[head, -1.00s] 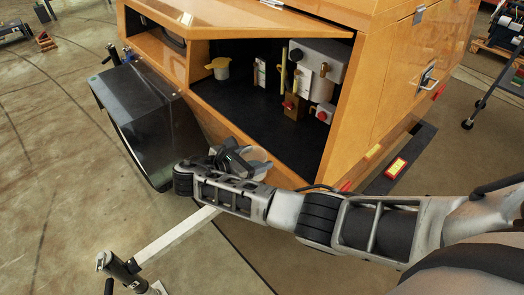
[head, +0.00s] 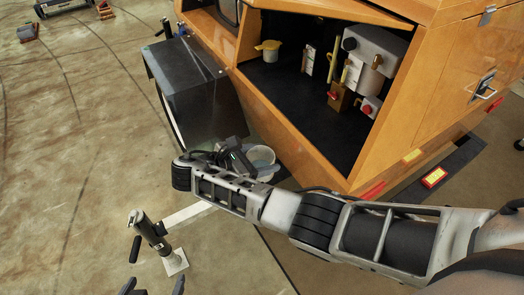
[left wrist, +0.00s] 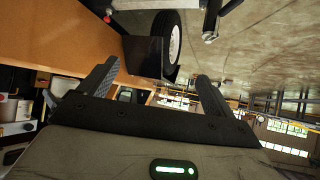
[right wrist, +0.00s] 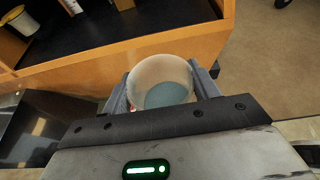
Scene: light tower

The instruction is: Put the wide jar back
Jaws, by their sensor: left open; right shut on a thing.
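The wide jar (head: 262,157) is pale and translucent, with a round open mouth. My right gripper (head: 240,157) is shut on it, outside the compartment's front edge. The right wrist view shows the jar (right wrist: 160,82) between the fingers, with a blue-grey inside bottom. The dark-floored compartment (head: 300,100) in the orange trailer stands open behind it. My left gripper (head: 153,288) shows only as dark fingertips at the bottom edge of the head view. In the left wrist view its fingers (left wrist: 155,85) are wide apart with nothing held.
In the compartment are a yellow-rimmed white pot (head: 269,50), a grey box (head: 375,47) and small tagged fittings. A black wheel cover (head: 195,90) stands left of the jar. A drawbar with a jack post (head: 150,232) lies at the front. The compartment's middle floor is clear.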

